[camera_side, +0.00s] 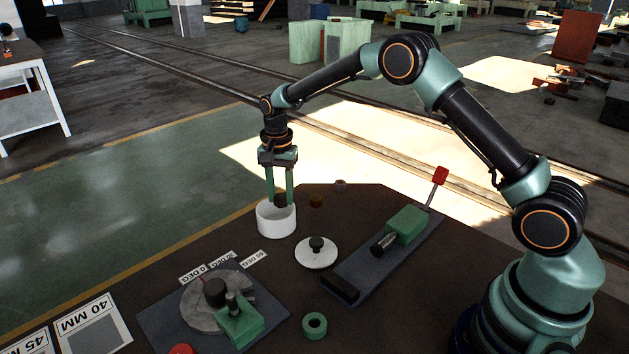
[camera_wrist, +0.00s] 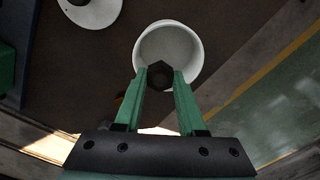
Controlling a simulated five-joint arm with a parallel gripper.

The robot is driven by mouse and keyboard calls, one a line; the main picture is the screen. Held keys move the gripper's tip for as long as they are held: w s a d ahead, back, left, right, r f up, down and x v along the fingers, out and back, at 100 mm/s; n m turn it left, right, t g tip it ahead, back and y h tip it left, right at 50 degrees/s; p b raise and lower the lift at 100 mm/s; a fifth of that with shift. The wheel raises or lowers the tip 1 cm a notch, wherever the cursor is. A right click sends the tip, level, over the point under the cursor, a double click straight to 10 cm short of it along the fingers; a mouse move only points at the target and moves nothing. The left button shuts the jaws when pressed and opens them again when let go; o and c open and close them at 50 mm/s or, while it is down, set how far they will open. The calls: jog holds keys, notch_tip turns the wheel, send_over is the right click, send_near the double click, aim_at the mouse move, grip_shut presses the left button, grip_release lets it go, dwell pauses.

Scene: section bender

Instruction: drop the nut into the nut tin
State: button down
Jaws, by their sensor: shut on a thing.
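The nut is dark and six-sided, and my gripper (camera_side: 280,198) is shut on it. In the wrist view the nut (camera_wrist: 160,75) sits between the green fingertips, in front of the white tin's opening. The nut tin (camera_side: 276,222) is a round white cup standing on the dark table. In the side view the fingertips and nut (camera_side: 280,201) are at the height of the tin's rim, over its opening. The tin also shows in the wrist view (camera_wrist: 186,38). The gripper points straight down. Part of the tin's inside is hidden by the nut and fingers.
A white lid with a black knob (camera_side: 316,256) lies right of the tin. A clamp with a red-handled lever (camera_side: 405,226) stands farther right. A bending plate (camera_side: 205,305), a green ring (camera_side: 315,325) and a small brown nut-like piece (camera_side: 316,201) are also on the table (camera_side: 370,300).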

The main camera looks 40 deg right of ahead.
aim_at(281, 197)
jog(key=shift+f, duration=0.2)
jog(key=shift+c, duration=2.1)
grip_release()
notch_tip(281, 197, up, 12)
jog(key=shift+r, duration=0.15)
